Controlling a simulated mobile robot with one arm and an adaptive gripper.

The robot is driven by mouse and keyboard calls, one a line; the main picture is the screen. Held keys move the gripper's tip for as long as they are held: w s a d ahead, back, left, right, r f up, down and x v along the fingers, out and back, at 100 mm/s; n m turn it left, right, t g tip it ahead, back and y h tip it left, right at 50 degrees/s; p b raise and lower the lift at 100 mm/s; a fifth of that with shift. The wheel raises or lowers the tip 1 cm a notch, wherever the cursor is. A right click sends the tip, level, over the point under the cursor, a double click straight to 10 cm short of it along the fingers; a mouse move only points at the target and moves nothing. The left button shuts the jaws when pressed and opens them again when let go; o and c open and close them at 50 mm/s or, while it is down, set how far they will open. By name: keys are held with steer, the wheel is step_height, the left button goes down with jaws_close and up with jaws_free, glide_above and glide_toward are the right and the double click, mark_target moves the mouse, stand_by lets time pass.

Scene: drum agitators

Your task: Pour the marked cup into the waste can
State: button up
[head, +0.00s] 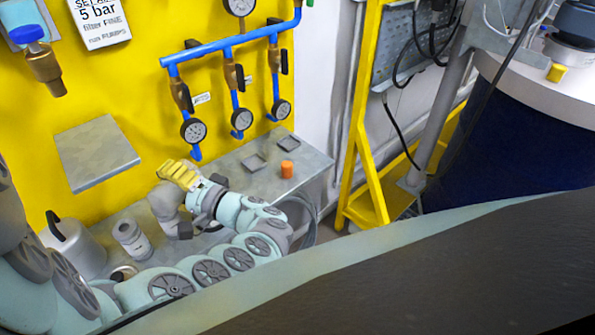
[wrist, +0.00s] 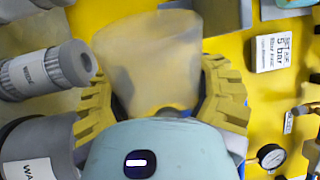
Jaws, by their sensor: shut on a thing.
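A pale, translucent cup (wrist: 150,62) is between the yellow fingers of my gripper (wrist: 165,100) in the wrist view. The fingers are shut on its sides; no mark on it is readable, and I cannot tell its tilt or contents. In the head view my gripper (head: 180,174) is above the grey bench, and the cup cannot be made out there. The grey waste can (head: 75,250) stands at the bench's left end, left of my gripper. Its side, with a label starting "WA", shows at the lower left of the wrist view (wrist: 42,148), apart from the cup.
A grey labelled cylinder (head: 132,240) stands right of the can; it also shows in the wrist view (wrist: 45,72). A metal shelf (head: 97,153), blue pipes and gauges (head: 193,131) stick out from the yellow wall.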

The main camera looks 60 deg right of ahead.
steer(key=shift+s+a+f+n+b, duration=0.2)
steer(key=shift+f+n+b, duration=0.4)
steer(key=shift+b, duration=0.4)
steer(key=shift+r+n, duration=0.15)
steer(key=shift+n, duration=0.15)
steer(key=shift+r, duration=0.15)
steer(key=shift+b, duration=0.3)
steer(key=shift+a+n, duration=0.1)
steer(key=shift+n, duration=0.3)
